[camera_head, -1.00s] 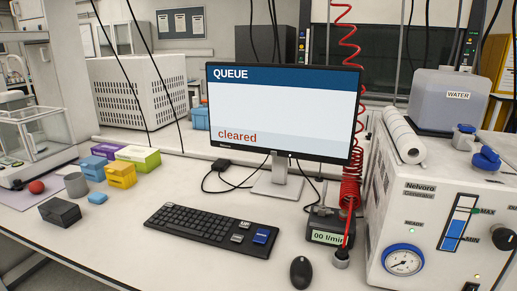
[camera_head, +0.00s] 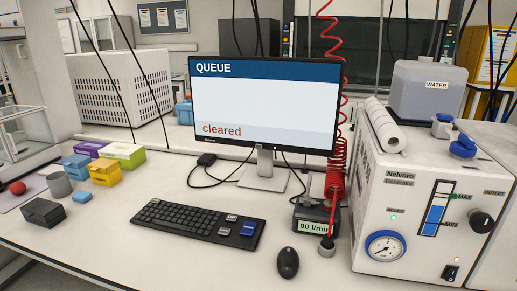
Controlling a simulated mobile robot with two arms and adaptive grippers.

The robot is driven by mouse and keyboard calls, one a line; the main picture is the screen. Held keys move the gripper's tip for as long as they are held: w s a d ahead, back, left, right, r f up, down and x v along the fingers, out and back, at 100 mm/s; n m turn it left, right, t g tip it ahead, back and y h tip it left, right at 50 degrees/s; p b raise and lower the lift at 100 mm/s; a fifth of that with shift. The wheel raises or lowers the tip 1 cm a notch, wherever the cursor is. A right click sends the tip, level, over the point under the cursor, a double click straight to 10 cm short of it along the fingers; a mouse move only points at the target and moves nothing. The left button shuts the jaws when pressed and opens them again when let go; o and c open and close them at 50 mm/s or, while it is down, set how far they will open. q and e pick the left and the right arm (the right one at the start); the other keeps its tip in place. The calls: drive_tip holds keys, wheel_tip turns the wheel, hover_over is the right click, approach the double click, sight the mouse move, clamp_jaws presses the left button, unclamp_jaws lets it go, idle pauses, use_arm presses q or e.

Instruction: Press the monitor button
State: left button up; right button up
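The monitor (camera_head: 264,106) stands on a silver stand (camera_head: 265,172) at the back middle of the bench. Its screen reads "QUEUE" at the top and "cleared" in red below. A tiny light spot (camera_head: 276,148) shows on its lower dark bezel; I cannot tell whether it is a button or a lamp. The black keyboard (camera_head: 185,218) lies in front of the monitor, with a blue key (camera_head: 248,229) and a few light grey keys at its right end. Neither of my grippers is in view.
A black mouse (camera_head: 288,262) and a flow meter (camera_head: 316,221) with a red coiled hose (camera_head: 335,175) stand right of the keyboard. The Nelvoro generator (camera_head: 410,215) fills the right. Small coloured boxes (camera_head: 104,172) stand at left.

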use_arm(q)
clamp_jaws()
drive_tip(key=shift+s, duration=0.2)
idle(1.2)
